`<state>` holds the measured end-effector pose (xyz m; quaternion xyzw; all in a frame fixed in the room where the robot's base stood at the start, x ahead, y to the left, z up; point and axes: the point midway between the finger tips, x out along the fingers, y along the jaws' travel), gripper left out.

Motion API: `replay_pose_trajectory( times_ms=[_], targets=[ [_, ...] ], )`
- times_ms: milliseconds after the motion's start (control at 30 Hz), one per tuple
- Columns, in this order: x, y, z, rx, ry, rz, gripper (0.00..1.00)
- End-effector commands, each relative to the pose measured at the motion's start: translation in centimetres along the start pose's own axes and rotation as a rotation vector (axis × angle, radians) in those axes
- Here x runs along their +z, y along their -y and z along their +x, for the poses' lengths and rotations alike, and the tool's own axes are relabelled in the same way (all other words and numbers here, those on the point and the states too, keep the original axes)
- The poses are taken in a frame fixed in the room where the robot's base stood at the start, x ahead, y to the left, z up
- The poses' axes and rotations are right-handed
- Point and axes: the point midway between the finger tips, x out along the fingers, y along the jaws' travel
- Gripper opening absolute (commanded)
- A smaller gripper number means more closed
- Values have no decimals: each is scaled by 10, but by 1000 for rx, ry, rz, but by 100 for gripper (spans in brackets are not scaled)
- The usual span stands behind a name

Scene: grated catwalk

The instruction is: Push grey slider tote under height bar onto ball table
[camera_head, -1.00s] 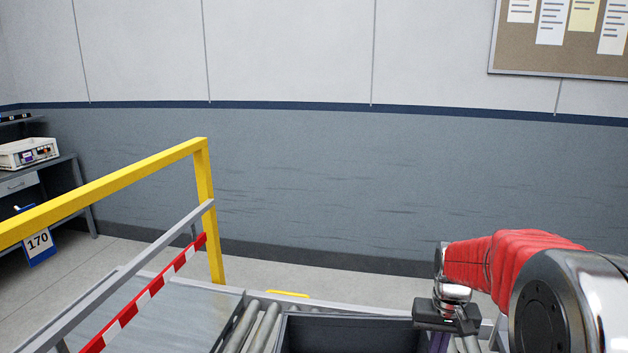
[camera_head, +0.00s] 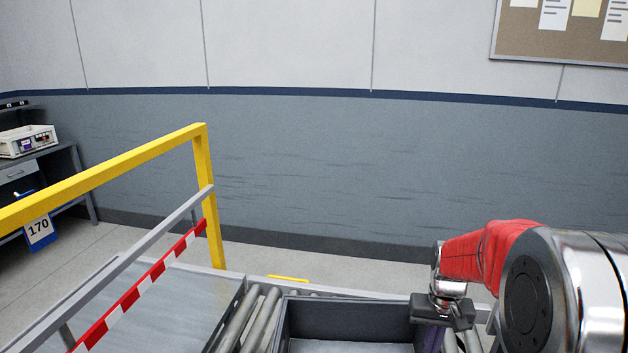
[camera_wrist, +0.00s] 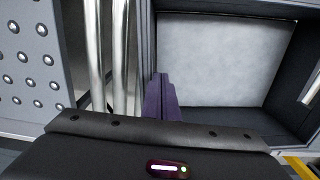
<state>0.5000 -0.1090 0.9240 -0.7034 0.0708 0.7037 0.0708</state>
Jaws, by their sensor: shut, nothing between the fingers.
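The grey tote (camera_head: 352,306) sits on rollers at the bottom centre of the head view, its near part cut off. Its inside is empty with a pale floor, and it also shows in the wrist view (camera_wrist: 228,108). My gripper (camera_head: 436,338) points down at the tote's right outer side. Its purple fingers (camera_wrist: 162,100) are shut with nothing between them, beside the tote wall; I cannot tell whether they touch it. The red-and-white striped height bar (camera_head: 140,288) crosses above a flat grey table surface (camera_head: 188,302) left of the tote.
Rollers (camera_head: 254,322) lie between tote and flat surface. A yellow frame (camera_head: 120,170) and grey rail (camera_head: 120,262) stand at left, with a "170" sign (camera_head: 39,230). A ball-studded surface (camera_wrist: 32,62) lies past the rollers in the wrist view. A workbench is at far left.

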Motion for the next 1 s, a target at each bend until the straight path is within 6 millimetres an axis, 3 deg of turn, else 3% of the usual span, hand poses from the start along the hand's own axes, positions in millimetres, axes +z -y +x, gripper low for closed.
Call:
replay_pose_trajectory(
  times_ms=[400, 767, 1000],
  targets=[
    [1, 0, 22, 0, 2, -1, 0],
    [0, 0, 23, 0, 0, -1, 0],
    [0, -12, 23, 0, 0, 0, 0]
  ],
)
